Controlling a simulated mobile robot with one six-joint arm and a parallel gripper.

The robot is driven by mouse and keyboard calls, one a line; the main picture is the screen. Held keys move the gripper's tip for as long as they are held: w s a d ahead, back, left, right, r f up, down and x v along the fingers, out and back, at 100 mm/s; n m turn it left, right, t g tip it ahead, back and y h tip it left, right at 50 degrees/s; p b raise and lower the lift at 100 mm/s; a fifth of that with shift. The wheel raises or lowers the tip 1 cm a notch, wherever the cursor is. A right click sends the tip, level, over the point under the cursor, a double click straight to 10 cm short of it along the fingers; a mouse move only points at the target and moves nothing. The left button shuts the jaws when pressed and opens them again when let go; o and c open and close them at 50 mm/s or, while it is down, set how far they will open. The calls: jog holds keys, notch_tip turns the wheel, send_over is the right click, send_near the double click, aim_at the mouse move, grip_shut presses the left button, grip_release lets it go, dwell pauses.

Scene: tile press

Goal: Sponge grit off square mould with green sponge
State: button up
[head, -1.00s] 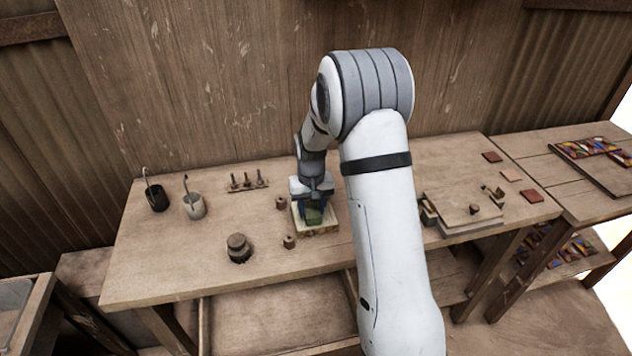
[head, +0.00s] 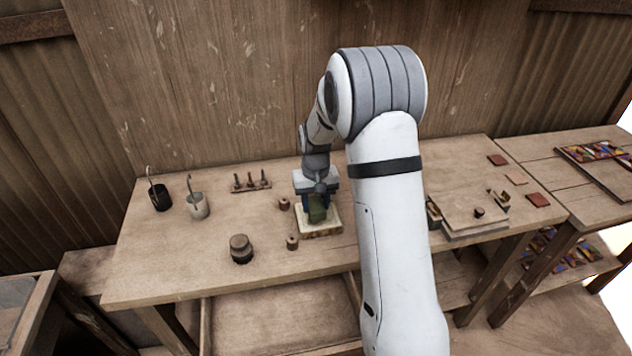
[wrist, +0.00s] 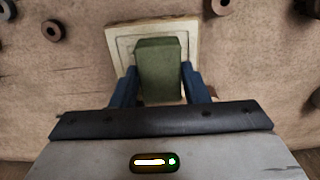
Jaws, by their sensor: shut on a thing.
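The green sponge (wrist: 160,69) is held between the two blue fingers of my gripper (wrist: 159,84). In the head view the sponge (head: 318,213) is over the square mould (head: 326,231). The square mould (wrist: 117,42) is pale with a stepped rim and lies on the table under the sponge. My gripper (head: 318,204) points down in the head view. Whether the sponge touches the mould cannot be told. The sponge and fingers hide much of the mould's middle, and no grit can be made out.
Small round spools (head: 292,243) and (head: 284,204) another spool stand close by the mould. A dark round stack (head: 240,249) stands front left. A black cup (head: 159,198), a pale cup (head: 198,205) and a tool rack (head: 251,184) stand left. A board (head: 462,216) lies right.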

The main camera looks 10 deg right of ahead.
aim_at(315, 203)
notch_tip(315, 203, up, 2)
jog(key=shift+s+r+p, duration=0.1)
jog(key=shift+s+p, duration=0.05)
jog(key=shift+p, duration=0.25)
jog(key=shift+r+p, duration=1.15)
jog(key=shift+r, duration=0.85)
jog(key=shift+f+b, duration=0.1)
jog(key=shift+b, duration=0.2)
jog(key=shift+f+b, duration=0.15)
jog(key=shift+b, duration=0.25)
jog(key=shift+w+f+b, duration=0.15)
jog(key=shift+w+b, duration=0.25)
jog(key=shift+b, duration=0.7)
